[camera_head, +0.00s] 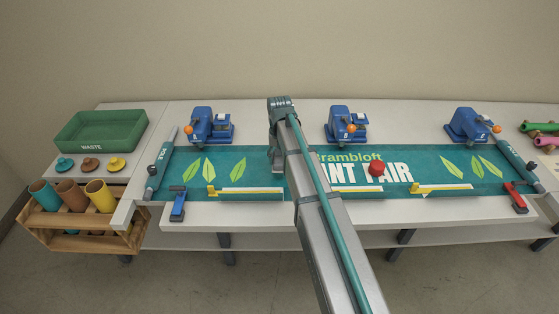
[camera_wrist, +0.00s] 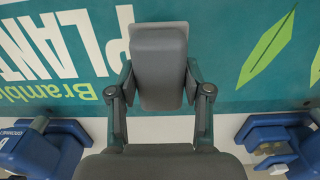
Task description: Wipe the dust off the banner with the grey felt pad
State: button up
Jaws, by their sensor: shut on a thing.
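The teal banner (camera_head: 260,165) lies flat along the table, with green leaves and "Brambloft PLANT FAIR" lettering. It fills the upper part of the wrist view (camera_wrist: 220,70). My gripper (camera_wrist: 160,88) is shut on the grey felt pad (camera_wrist: 160,50), whose block sits between the two fingers, over the banner between the lettering and a leaf. In the head view my gripper (camera_head: 277,158) is over the banner left of the lettering, and my arm hides part of the banner. I cannot tell whether the pad touches the banner. I cannot make out dust.
Several blue devices with orange knobs, including one at left (camera_head: 209,127), line the banner's back edge. A red knob (camera_head: 376,169) stands on the lettering. A blue clamp (camera_head: 178,203) and red clamp (camera_head: 516,197) flank the front edge. A green waste bin (camera_head: 100,145) and wooden crate (camera_head: 85,238) are left.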

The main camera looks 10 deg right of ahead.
jog(key=shift+r+p, duration=0.75)
jog(key=shift+r, duration=0.9)
jog(key=shift+s+a, duration=0.1)
jog(key=shift+s, duration=0.05)
